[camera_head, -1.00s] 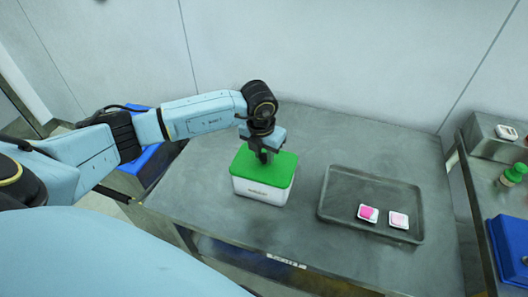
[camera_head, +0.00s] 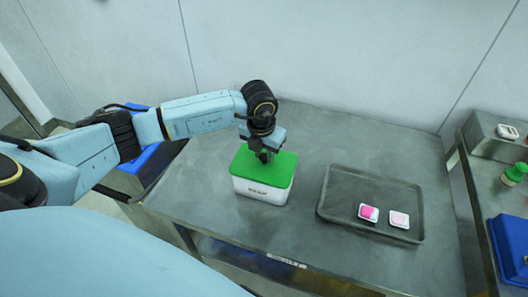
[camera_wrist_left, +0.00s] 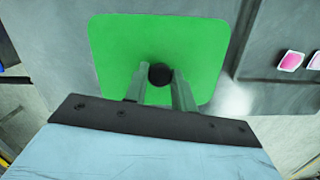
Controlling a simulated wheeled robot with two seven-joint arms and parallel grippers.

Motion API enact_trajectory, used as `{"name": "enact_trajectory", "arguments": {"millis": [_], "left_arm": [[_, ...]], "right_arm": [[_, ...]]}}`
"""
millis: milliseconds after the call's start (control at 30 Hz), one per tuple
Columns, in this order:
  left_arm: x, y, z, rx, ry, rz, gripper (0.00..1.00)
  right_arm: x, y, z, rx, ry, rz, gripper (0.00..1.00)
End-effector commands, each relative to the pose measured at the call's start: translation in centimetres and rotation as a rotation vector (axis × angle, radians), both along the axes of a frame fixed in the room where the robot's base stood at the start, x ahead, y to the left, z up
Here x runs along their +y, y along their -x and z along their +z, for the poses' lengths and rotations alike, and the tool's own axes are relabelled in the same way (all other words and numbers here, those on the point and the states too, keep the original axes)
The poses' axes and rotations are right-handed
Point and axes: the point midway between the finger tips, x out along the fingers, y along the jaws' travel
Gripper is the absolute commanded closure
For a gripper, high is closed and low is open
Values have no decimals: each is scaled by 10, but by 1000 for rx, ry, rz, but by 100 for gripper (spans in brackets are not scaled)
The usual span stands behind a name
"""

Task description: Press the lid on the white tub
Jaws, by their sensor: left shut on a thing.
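The white tub (camera_head: 260,192) stands upright on the grey metal table. The green lid (camera_head: 284,168) lies on top of it and covers its opening. Whether the lid is fully seated all round I cannot tell. My left gripper (camera_head: 264,156) points down over the middle of the lid. In the left wrist view its two fingers (camera_wrist_left: 162,82) are closed around a dark round knob (camera_wrist_left: 160,74) at the lid's centre. The lid (camera_wrist_left: 115,50) fills the middle of that view and hides the tub. My right gripper is not in view.
A dark grey tray (camera_head: 345,188) lies right of the tub, holding two small white dishes with pink contents (camera_head: 368,212) (camera_head: 399,219). A side bench at the right carries a green-topped item (camera_head: 515,173) and a blue box (camera_head: 510,245). Table between tub and tray is clear.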

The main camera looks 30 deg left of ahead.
Motion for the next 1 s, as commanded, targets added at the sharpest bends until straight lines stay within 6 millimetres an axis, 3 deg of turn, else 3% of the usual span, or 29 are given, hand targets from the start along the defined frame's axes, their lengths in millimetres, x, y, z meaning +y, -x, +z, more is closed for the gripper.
{"name": "enact_trajectory", "arguments": {"millis": [233, 267, 433, 633, 800, 1000], "left_arm": [[0, 0, 0, -1, 0, 0, 97], [0, 0, 0, -1, 0, 0, 72], [0, 0, 0, -1, 0, 0, 49], [0, 0, 0, 0, 0, 0, 49], [0, 0, 0, 0, 0, 0, 27], [0, 0, 0, 0, 0, 0, 27]], "right_arm": [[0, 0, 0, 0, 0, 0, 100], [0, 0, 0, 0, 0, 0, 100], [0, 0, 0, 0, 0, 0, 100], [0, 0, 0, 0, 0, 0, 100], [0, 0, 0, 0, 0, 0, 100], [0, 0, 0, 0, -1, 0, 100]]}}
